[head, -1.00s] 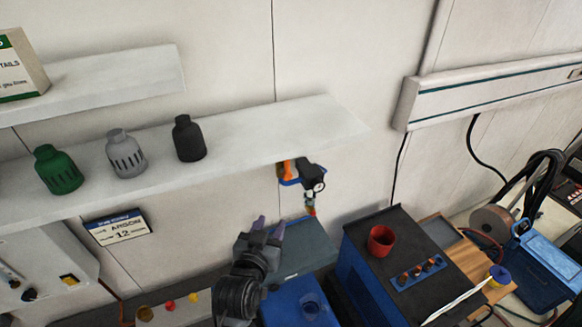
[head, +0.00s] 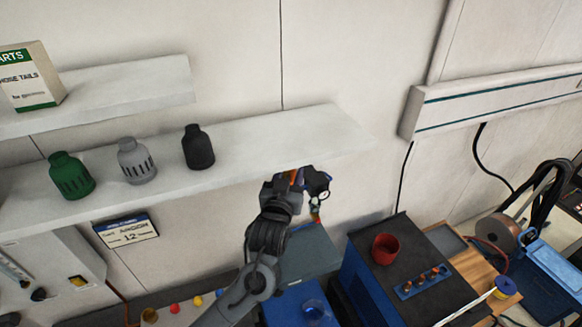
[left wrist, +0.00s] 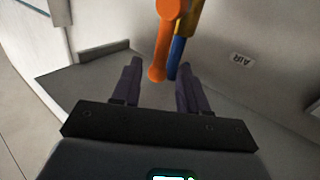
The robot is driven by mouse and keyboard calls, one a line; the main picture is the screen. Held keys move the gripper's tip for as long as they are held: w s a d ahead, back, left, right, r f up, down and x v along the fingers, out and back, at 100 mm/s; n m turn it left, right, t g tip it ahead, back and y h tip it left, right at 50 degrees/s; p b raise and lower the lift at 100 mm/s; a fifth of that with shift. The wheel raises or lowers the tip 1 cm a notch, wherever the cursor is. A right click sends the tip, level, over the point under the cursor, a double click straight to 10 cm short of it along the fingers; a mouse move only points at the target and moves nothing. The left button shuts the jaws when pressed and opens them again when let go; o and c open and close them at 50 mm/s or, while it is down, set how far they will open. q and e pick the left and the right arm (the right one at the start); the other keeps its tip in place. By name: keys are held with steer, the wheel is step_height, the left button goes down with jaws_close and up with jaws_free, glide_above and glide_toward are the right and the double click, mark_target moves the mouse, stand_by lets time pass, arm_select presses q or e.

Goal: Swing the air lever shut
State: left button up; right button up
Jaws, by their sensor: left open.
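The air lever (left wrist: 161,45) is orange and shows in the left wrist view, running down from a round orange hub to a rounded end. A blue pipe (left wrist: 177,58) with a yellow part above it is just right of it. My left gripper (left wrist: 160,66) is open, with one dark finger on each side of the lever's lower end; I cannot tell how deep the lever is between them. In the head view my left gripper (head: 290,182) is at the fittings under the shelf and hides most of the lever. My right gripper is not in view.
A white shelf (head: 290,128) with green, grey and black bottles overhangs the fittings. A dark gauge assembly (head: 317,183) is right of my gripper. A blue and black machine (head: 405,258) with a red cup stands lower right.

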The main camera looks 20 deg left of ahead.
arm_select(q)
steer(key=shift+w+a, duration=0.1)
steer(key=shift+w, duration=0.85)
steer(key=shift+c, duration=0.3)
jaws_close()
